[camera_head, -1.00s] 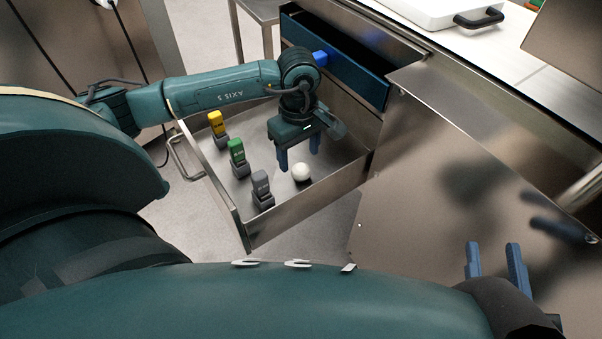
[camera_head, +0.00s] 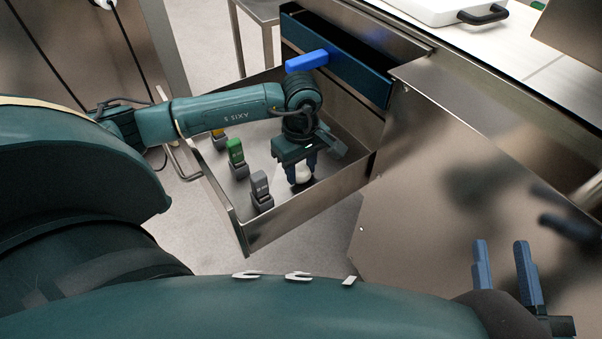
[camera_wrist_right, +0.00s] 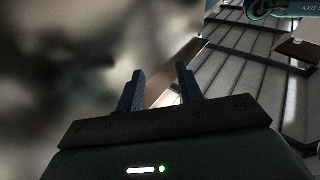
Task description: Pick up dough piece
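The dough piece (camera_head: 304,175) is a small white ball in the open steel drawer (camera_head: 315,203). My left gripper (camera_head: 303,176) reaches down into the drawer from above. Its two blue fingers stand apart, one on each side of the ball; I cannot tell whether they touch it. My right gripper (camera_head: 508,270) is at the lower right of the head view, in front of the steel cabinet front. It also shows in the right wrist view (camera_wrist_right: 160,88), with its fingers apart and nothing between them.
In the drawer, left of the ball, stand a grey-topped holder (camera_head: 261,188), a green-topped one (camera_head: 236,157) and a yellow-topped one (camera_head: 219,134), partly hidden by my arm. A dark blue drawer (camera_head: 350,72) with a bright blue handle (camera_head: 307,61) is above. Steel walls border the drawer.

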